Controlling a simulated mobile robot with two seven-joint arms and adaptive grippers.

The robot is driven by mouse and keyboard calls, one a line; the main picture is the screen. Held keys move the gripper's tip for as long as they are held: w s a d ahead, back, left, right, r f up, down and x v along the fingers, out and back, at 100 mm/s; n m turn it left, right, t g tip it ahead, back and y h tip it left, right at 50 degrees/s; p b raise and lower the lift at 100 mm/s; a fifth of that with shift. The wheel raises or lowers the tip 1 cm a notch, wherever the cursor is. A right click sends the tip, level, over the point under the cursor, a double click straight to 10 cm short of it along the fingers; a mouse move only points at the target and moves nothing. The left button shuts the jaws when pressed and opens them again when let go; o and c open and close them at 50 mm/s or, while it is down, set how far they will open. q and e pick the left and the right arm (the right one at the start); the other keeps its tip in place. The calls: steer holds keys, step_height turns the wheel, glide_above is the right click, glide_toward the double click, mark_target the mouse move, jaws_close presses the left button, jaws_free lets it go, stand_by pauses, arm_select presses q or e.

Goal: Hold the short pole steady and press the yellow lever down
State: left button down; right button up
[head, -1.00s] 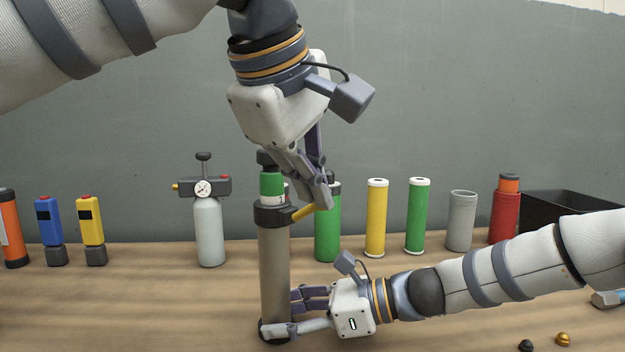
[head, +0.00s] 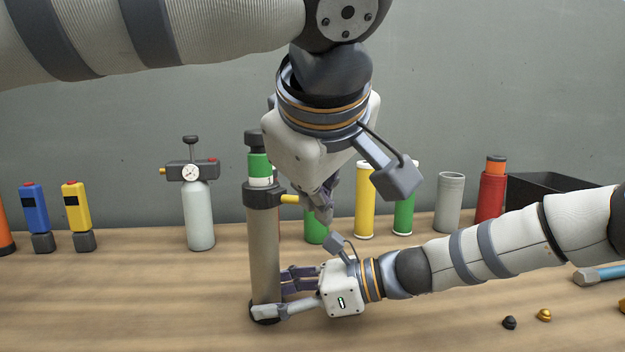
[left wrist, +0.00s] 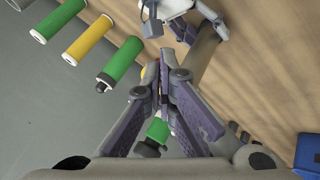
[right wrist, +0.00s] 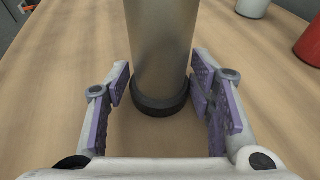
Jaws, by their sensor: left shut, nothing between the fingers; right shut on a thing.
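The short pole (head: 264,250) stands upright on the table, grey-brown with a dark base ring and a dark collar. A green and white cylinder with a dark cap (head: 259,160) sits on top. The yellow lever (head: 290,199) sticks out to the right from the collar, about level. My right gripper (head: 268,294) is shut around the pole just above its base; the pole also shows between its fingers in the right wrist view (right wrist: 160,50). My left gripper (head: 323,208) is shut and empty, fingertips pointing down at the lever's outer end. They hide that end, so contact is unclear.
Green and yellow cylinders (head: 365,205), a grey cup (head: 449,205), a red container (head: 490,195) and a black bin (head: 545,190) stand behind. A gauge bottle (head: 198,215) stands left. Small knobs (head: 510,322) lie at front right. The front left table is clear.

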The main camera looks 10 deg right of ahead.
arm_select(q)
steer(key=shift+f, duration=0.75)
steer(key=shift+r, duration=0.1)
steer(key=shift+r, duration=0.7)
steer(key=v, duration=0.7)
steer(key=shift+s+r, duration=0.2)
steer(key=shift+s, duration=0.05)
steer(key=shift+d, duration=0.1)
